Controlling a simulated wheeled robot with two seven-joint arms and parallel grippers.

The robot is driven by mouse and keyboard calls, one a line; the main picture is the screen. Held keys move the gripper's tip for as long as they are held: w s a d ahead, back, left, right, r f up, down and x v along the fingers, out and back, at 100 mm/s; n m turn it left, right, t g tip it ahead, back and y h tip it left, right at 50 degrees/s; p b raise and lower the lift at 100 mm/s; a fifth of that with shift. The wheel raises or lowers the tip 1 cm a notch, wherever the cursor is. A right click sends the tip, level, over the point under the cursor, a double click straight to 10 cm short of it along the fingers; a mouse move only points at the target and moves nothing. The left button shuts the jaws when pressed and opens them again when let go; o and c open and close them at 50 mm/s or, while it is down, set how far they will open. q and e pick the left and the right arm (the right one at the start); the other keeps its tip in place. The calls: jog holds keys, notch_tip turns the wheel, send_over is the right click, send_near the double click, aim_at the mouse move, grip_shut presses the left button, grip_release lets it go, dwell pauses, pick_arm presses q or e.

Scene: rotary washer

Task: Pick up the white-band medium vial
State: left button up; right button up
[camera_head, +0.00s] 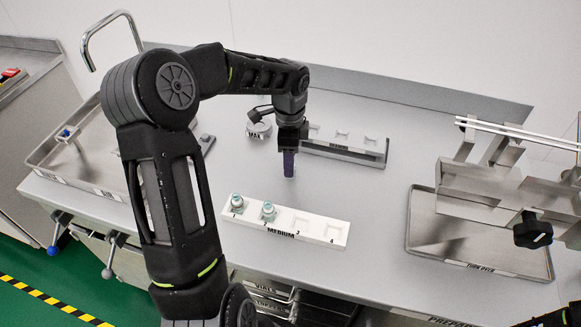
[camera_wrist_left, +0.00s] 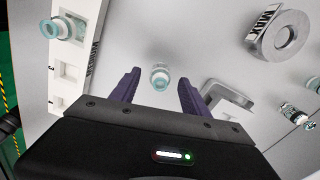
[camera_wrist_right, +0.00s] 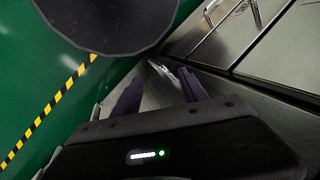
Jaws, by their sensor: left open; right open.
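The medium rack (camera_head: 312,228) is a white strip with vials in slots 1 and 2; slots 3 and 4 are empty. The vials (camera_head: 237,204) (camera_head: 268,212) have pale teal caps. My left gripper (camera_head: 289,172) points down over the table just behind the rack. In the left wrist view, the left gripper (camera_wrist_left: 158,88) is open, with a teal-capped vial (camera_wrist_left: 160,76) showing between its fingers, apart from both; the head view hides this vial. Its band colour cannot be told. My right gripper (camera_wrist_right: 160,92) is open and empty in the right wrist view, away from the vials.
A MAX ring (camera_head: 259,131) and a metal rack (camera_head: 343,150) stand behind my left gripper. More vials (camera_wrist_left: 294,113) lie or stand at the right of the left wrist view. A tray (camera_head: 475,262) and metal apparatus (camera_head: 500,190) are at right. Table right of the medium rack is clear.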

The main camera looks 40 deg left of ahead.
pick_arm(q)
notch_tip(320, 180, down, 3)
jog(key=shift+f+p, duration=0.2)
jog(key=shift+p, duration=0.1)
jog(key=shift+c, duration=0.4)
grip_shut()
dwell(0.4)
